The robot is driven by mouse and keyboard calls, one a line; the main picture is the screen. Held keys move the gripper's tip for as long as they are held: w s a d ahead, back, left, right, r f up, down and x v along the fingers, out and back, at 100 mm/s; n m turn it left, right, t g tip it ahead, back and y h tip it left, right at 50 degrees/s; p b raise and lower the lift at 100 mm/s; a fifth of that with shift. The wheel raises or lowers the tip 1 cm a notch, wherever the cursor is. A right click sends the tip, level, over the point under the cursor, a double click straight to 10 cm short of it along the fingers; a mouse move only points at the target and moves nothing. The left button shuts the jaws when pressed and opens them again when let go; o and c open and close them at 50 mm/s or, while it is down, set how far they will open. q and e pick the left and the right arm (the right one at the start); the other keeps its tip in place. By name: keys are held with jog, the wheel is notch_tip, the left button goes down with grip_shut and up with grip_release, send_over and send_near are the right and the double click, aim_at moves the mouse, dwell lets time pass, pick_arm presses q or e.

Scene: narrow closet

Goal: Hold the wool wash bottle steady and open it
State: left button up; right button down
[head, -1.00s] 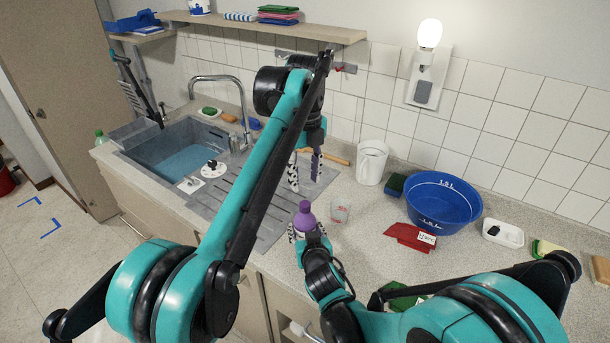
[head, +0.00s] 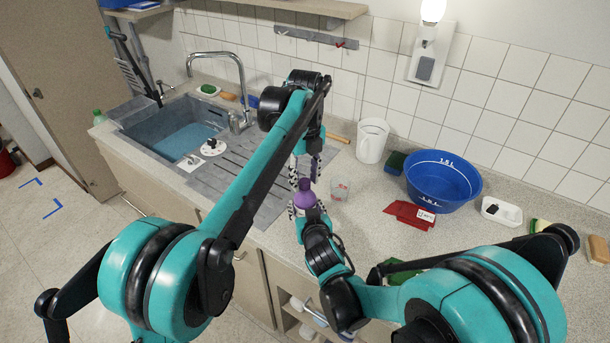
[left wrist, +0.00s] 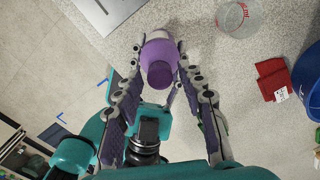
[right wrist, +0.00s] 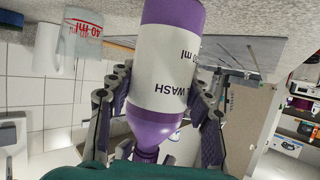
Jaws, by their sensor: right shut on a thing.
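The wool wash bottle (head: 304,200) is purple with a white label and stands upright on the counter near its front edge. My right gripper (head: 307,214) is closed around its body; in the right wrist view the fingers flank the labelled bottle (right wrist: 165,75), whose purple neck and cap (right wrist: 147,154) point toward the camera. My left gripper (head: 304,170) points down from above, fingers apart and empty, with its tips just above or around the purple cap (head: 305,184). In the left wrist view the cap (left wrist: 159,73) lies between the spread fingers; contact cannot be told.
A clear measuring cup (head: 340,190) stands close right of the bottle.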

pick_arm(q)
grip_shut()
jog(key=n, duration=2.5)
jog(key=shift+r, duration=0.1)
jog(key=n, duration=1.4)
jog(key=shift+n, duration=0.3)
jog(key=n, duration=0.3)
jog(key=shift+n, duration=0.3)
jog(key=shift+r, duration=0.2)
jog(key=shift+r, duration=0.95)
